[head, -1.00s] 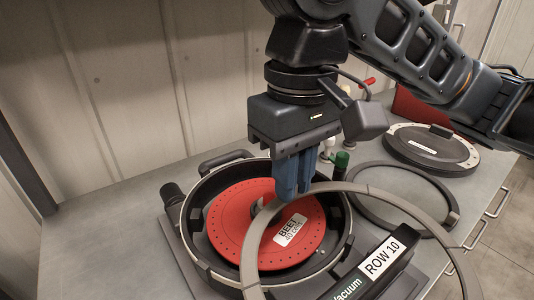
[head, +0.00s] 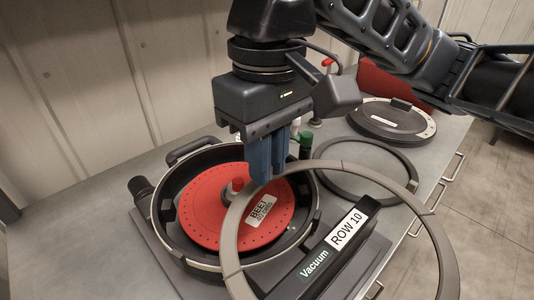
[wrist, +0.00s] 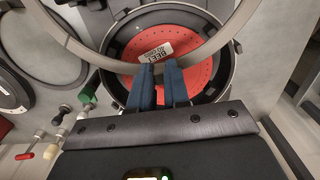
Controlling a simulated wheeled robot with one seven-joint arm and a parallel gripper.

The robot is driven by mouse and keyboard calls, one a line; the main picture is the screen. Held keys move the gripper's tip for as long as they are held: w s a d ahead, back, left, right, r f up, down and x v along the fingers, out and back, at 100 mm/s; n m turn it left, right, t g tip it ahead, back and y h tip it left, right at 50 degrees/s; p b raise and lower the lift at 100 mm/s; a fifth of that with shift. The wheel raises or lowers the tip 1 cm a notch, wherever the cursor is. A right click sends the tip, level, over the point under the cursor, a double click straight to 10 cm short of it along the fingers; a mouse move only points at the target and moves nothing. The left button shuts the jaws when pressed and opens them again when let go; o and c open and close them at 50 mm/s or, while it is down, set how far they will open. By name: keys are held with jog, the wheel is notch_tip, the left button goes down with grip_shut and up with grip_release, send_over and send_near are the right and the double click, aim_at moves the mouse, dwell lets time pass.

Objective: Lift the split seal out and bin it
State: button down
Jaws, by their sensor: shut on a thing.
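My gripper (head: 268,182) is shut on the rim of a large grey ring, the seal (head: 345,168), and holds it up above the seed meter. The ring also crosses the wrist view (wrist: 215,45) in front of my blue fingertips (wrist: 162,70). A split in it cannot be made out clearly; only thin dark marks show along it. Below is the round black meter housing (head: 167,228), open, with a red seed disc (head: 205,215) labelled BEET inside. The ring overlaps the housing's right side and the vacuum box in the head view.
A vacuum box labelled ROW 10 (head: 318,252) stands at the housing's front right. A dark ring (head: 328,173) and a round black lid (head: 390,122) lie on the bench to the right. A red-handled tool shows in the wrist view (wrist: 25,156).

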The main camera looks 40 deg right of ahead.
jog(key=shift+r+p, duration=2.95)
jog(key=shift+p, duration=0.1)
jog(key=shift+f, duration=0.1)
